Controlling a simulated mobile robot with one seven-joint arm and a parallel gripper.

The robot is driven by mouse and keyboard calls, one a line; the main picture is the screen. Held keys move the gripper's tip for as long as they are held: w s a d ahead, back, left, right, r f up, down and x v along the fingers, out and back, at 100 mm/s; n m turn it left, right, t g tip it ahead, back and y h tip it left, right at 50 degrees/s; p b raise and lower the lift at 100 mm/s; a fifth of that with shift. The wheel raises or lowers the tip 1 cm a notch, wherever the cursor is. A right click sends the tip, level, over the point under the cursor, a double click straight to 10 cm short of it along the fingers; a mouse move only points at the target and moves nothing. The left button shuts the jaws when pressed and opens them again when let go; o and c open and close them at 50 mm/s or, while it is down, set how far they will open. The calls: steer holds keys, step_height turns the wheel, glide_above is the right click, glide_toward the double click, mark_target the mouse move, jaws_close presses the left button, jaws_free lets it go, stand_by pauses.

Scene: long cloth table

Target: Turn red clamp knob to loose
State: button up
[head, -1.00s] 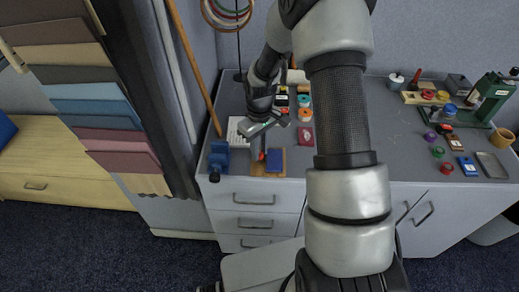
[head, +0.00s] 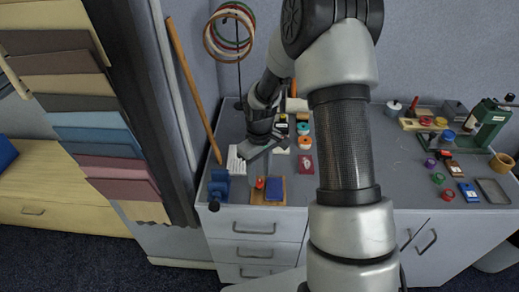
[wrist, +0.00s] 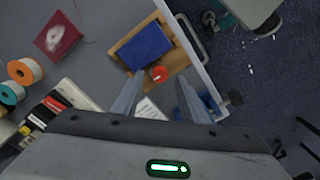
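The red clamp knob (head: 260,183) stands at the left of a blue block (head: 274,189) on a wooden board (head: 284,201) near the table's front edge. In the wrist view the red knob (wrist: 158,74) shows just beyond and between the fingertips, beside the blue block (wrist: 144,46). My gripper (head: 258,168) is above and behind the knob in the head view. In the wrist view its two fingers (wrist: 158,88) are apart with nothing between them. I see no contact with the knob. Any marking for loose is too small to read.
A blue vise-like tool (head: 218,186) stands left of the board at the table corner. A white sheet (head: 236,160) lies behind it. A dark red booklet (head: 305,164) and thread spools (head: 304,143) lie to the right.

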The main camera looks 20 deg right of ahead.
mark_target(260, 181)
step_height(260, 181, up, 15)
steer(key=shift+p, duration=0.4)
